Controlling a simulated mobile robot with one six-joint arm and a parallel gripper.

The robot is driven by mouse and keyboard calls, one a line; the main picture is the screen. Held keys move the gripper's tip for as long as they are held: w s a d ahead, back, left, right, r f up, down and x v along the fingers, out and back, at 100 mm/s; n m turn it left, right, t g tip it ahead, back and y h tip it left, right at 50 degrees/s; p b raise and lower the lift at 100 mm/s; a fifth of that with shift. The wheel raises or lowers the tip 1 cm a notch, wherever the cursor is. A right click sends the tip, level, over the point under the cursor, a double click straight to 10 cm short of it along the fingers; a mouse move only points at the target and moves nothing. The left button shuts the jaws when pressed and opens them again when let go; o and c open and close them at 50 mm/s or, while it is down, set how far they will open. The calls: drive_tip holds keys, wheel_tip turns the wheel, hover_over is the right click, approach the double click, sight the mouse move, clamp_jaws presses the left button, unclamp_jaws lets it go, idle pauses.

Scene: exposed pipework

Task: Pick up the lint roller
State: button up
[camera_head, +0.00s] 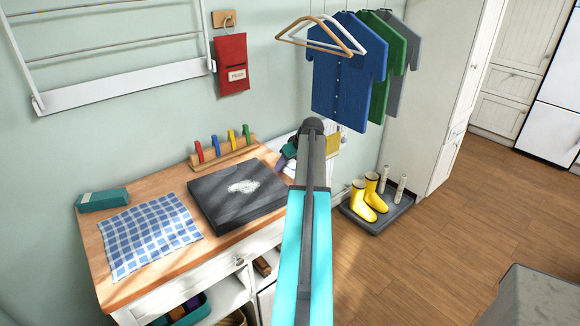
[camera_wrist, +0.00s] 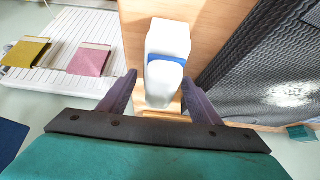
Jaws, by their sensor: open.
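A white object with a blue band (camera_wrist: 168,45), which appears to be the lint roller, lies on the wooden counter top (camera_wrist: 222,22) in the wrist view. My gripper (camera_wrist: 160,79) is open, with one dark finger on each side of the near end of this object. I cannot tell whether the fingers touch it or how far above the wood they are. In the head view my arm hides the object and most of the gripper.
A dark slab (camera_head: 237,190) lies on the counter close to the object, also seen at right in the wrist view (camera_wrist: 265,62). A checked cloth (camera_head: 150,232), teal box (camera_head: 103,199) and peg rack (camera_head: 224,150) share the counter. Shirts (camera_head: 347,72) hang beyond my arm.

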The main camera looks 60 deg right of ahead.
drive_tip(key=shift+w+f, duration=0.25)
drive_tip(key=shift+f, duration=0.25)
drive_tip(key=shift+c, duration=0.5)
drive_tip(key=c, duration=1.1)
